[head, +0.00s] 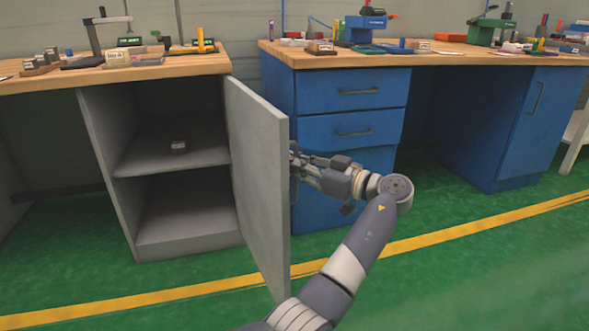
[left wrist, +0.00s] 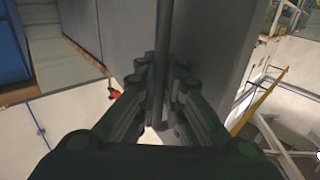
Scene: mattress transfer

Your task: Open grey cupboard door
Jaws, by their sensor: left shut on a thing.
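The grey cupboard door (head: 258,175) stands wide open, swung out from the right side of the grey cupboard (head: 112,150). My left gripper (head: 298,160) is on the right, outer side of the door. In the left wrist view, the door (left wrist: 212,65) rises behind the fingers. The left gripper (left wrist: 162,80) is shut on the dark upright door handle (left wrist: 163,40), which runs between its fingers. The door hides the handle in the head view. My right gripper is in neither view.
A blue drawer unit (head: 352,110) stands just right of the door and my gripper. Wooden worktops (head: 180,66) carry tools. Green floor in front is clear, with a yellow line (head: 440,239).

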